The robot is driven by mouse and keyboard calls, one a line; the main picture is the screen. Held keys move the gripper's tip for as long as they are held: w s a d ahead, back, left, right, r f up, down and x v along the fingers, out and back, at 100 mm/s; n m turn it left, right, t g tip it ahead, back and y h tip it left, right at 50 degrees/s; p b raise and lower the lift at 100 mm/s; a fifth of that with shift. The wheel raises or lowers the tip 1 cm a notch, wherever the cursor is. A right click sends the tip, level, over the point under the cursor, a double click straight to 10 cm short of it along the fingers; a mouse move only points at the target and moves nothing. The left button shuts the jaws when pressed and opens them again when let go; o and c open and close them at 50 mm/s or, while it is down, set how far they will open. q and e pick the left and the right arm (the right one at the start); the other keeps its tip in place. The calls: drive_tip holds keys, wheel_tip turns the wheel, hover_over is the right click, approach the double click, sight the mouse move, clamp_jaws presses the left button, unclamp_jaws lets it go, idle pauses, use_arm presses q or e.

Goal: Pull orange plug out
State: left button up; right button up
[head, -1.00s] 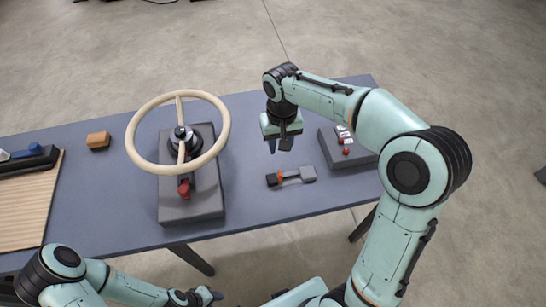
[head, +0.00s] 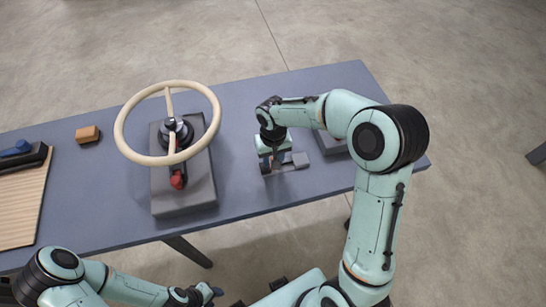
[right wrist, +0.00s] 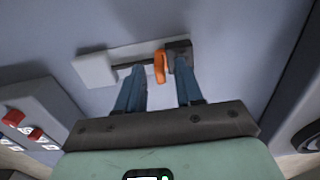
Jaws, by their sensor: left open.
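The orange plug (right wrist: 160,67) shows in the right wrist view as a small orange piece beside a dark socket block (right wrist: 180,50). A thin dark bar runs from it toward a light grey block (right wrist: 95,68), also visible in the head view (head: 301,160). My right gripper (right wrist: 161,76) is open, with one fingertip on each side of the orange piece; I cannot tell whether they touch it. In the head view my right gripper (head: 272,163) hides the plug and socket. My left gripper (head: 208,293) is open and empty below the table's front edge.
A cream steering wheel on a grey base (head: 183,195) stands left of my right gripper. A grey box (head: 330,143) with red parts (right wrist: 14,117) is on its right, partly behind my arm. An orange-brown block (head: 87,134) and a ribbed board (head: 22,210) lie at the left.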

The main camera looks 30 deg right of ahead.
clamp_jaws()
idle(1.4)
